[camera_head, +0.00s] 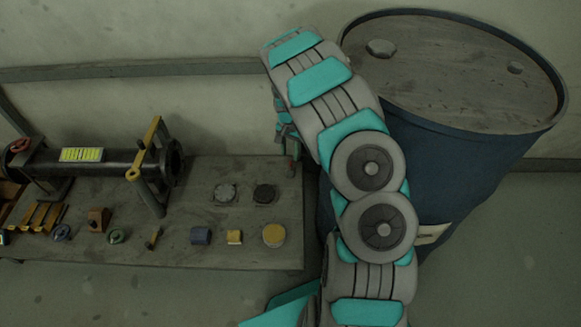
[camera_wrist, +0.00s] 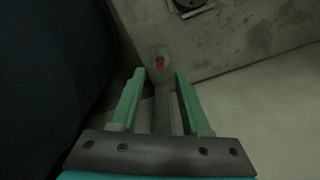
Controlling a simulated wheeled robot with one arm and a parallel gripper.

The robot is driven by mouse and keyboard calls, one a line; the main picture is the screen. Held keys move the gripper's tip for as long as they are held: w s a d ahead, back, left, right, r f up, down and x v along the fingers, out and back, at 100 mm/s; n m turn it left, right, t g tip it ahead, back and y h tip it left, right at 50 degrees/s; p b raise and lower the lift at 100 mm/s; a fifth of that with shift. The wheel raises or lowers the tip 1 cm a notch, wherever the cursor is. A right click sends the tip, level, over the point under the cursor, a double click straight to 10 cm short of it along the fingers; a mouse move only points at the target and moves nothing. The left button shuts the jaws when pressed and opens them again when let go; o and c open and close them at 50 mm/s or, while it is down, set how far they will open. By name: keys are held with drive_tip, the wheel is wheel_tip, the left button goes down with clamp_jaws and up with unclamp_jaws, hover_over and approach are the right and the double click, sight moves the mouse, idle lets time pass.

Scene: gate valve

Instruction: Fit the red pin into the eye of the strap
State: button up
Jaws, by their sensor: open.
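The red pin (camera_head: 291,165) shows as a small reddish upright piece at the right end of the workbench. In the wrist view its red part (camera_wrist: 160,62) lies just beyond and between my fingertips, with a grey shaft-like piece below it. My gripper (camera_wrist: 159,76) is open, its two green fingers apart and not visibly touching the pin. In the head view my gripper (camera_head: 287,138) is partly hidden by my arm, just above the pin. The yellow strap (camera_head: 150,140) stands tilted across the black pipe, and a ring-like eye (camera_head: 132,174) shows at its lower end.
A large blue drum (camera_head: 440,150) stands right of the bench, close behind my arm.

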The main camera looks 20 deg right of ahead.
sight(291, 167)
wheel_tip(291, 167, down, 5)
drive_tip(key=shift+w+d, duration=0.1)
drive_tip(key=shift+w, duration=0.05)
drive_tip(key=shift+c, duration=0.4)
clamp_jaws()
